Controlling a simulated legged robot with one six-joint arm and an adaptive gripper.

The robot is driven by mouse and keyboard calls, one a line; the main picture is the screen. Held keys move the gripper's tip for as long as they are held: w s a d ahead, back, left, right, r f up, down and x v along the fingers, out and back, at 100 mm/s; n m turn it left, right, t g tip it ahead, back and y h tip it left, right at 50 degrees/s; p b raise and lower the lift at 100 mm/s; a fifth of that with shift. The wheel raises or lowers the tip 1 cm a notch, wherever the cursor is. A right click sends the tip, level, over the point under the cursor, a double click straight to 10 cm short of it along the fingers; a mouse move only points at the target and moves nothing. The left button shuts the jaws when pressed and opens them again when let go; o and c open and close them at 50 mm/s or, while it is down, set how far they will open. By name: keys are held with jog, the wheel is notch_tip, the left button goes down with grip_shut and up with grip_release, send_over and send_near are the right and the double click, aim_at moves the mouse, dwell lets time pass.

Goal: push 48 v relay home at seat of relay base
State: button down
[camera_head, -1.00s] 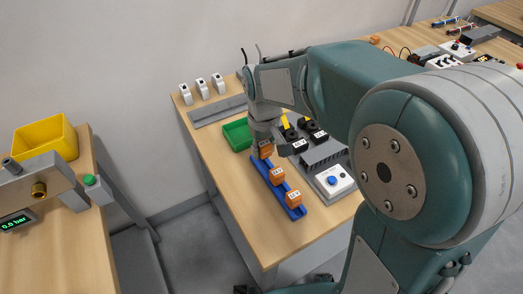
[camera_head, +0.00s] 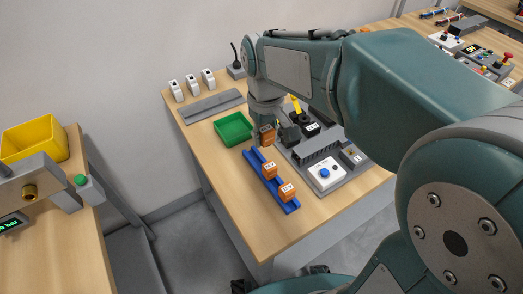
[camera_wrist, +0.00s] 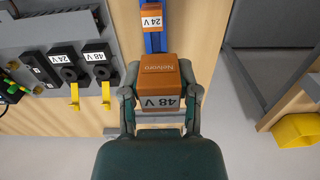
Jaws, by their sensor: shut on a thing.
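My gripper (camera_wrist: 161,105) is shut on the orange 48 V relay (camera_wrist: 160,72), with a finger on each side. In the head view the relay (camera_head: 267,136) is at the far end of the blue rail (camera_head: 276,189); I cannot tell whether it touches the rail. In the wrist view the relay base marked 48 V (camera_wrist: 96,56) is black, with a yellow lever hanging below it. It stands left of my gripper, apart from the held relay. A similar base marked 24 V (camera_wrist: 70,75) is beside it. Their seats are not clear to see.
Two more orange relays (camera_head: 269,170) (camera_head: 288,192) sit on the rail; the wrist view shows one marked 24 V (camera_wrist: 152,17). A green tray (camera_head: 219,128) is left of my gripper. A grey panel with a blue button (camera_head: 325,173) is at the right. The front left tabletop is clear.

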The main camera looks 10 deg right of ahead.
jog(key=w+d+f, duration=0.1)
jog(key=w+d, duration=0.3)
jog(key=w, duration=0.3)
jog(key=w+d+f, duration=0.2)
jog(key=w+d, duration=0.2)
jog(key=w, duration=0.3)
jog(key=shift+w, duration=0.2)
jog(key=shift+f, duration=0.15)
jog(key=shift+f, duration=2.8)
jog(key=shift+s+f, duration=0.1)
jog(key=shift+f, duration=0.95)
jog(key=shift+c, duration=1.3)
grip_release()
